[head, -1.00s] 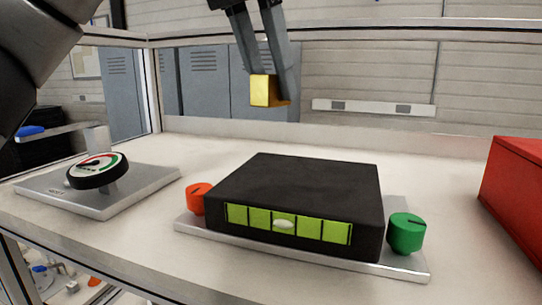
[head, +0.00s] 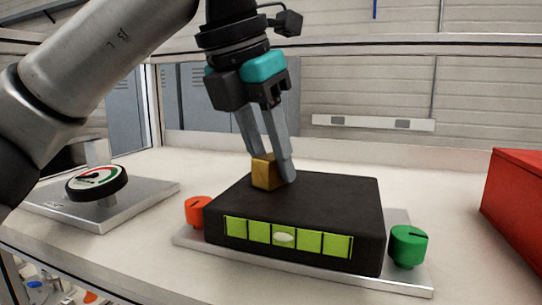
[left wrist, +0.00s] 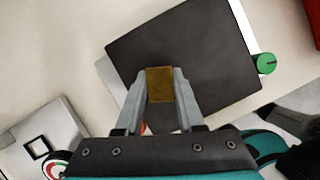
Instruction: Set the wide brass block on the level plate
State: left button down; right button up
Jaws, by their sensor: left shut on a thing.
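The brass block (head: 266,172) is between the fingers of my left gripper (head: 272,176), which is shut on it. It also shows in the left wrist view (left wrist: 160,84), gripped at the fingertips. The block is at the back left part of the black level plate (head: 325,200), upright and at or just above its top; I cannot tell whether it touches. The plate has a green level vial (head: 284,237) on its front, with a pale bubble near the middle.
An orange knob (head: 197,210) and a green knob (head: 408,246) flank the plate on a metal base (head: 407,277). A dial gauge (head: 96,183) stands on a metal slab at left. A red box (head: 515,205) is at right. The table behind the plate is clear.

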pick_arm(q)
jog(key=shift+f, duration=0.1)
jog(key=c, duration=0.5)
grip_release()
jog(key=shift+r, duration=0.25)
jog(key=p+v, duration=0.1)
jog(key=v, duration=1)
jog(key=shift+s+a+r, duration=0.1)
jog(key=shift+s+r, duration=0.05)
jog(key=shift+r, duration=0.2)
